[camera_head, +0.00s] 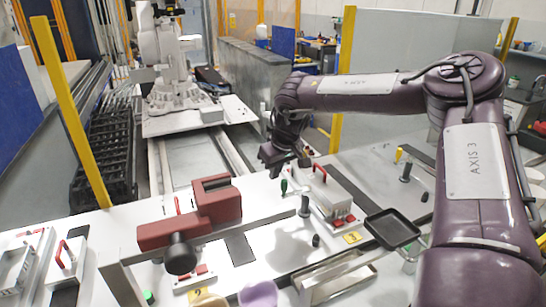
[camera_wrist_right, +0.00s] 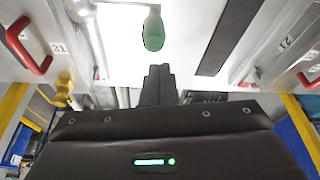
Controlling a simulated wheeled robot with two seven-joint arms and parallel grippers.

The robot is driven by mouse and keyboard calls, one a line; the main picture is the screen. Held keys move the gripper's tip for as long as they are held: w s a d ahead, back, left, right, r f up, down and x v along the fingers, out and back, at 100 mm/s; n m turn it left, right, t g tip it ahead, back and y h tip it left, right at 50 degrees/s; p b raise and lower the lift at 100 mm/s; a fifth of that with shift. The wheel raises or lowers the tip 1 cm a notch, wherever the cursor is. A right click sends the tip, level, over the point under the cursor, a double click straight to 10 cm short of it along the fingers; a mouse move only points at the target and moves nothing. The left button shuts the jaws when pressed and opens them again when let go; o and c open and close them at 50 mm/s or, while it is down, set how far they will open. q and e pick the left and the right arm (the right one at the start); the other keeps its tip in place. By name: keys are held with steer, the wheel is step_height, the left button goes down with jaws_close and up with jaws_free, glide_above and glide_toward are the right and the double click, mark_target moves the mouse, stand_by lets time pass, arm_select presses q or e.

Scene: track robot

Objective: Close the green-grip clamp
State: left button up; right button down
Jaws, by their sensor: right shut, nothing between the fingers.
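The green grip (camera_head: 284,187) of the clamp stands roughly upright on the white table, just below my right gripper (camera_head: 276,172) in the head view. In the right wrist view the green grip (camera_wrist_right: 153,32) is just beyond the closed fingertips (camera_wrist_right: 159,72), with a small gap between them. My right gripper is shut and empty. The rest of the clamp is too small to make out clearly. My left gripper is not in view.
A metal block with a red handle (camera_head: 320,173) stands right of the grip. A black square pan (camera_head: 392,228) is at the right. A dark red block assembly (camera_head: 217,200) stands at the left. A grey post (camera_head: 304,206) is nearby.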

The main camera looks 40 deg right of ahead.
steer(key=shift+s+a+p, duration=0.1)
steer(key=shift+s+p, duration=0.4)
steer(key=shift+s, duration=0.7)
steer(key=shift+w, duration=0.1)
steer(key=shift+s, duration=0.2)
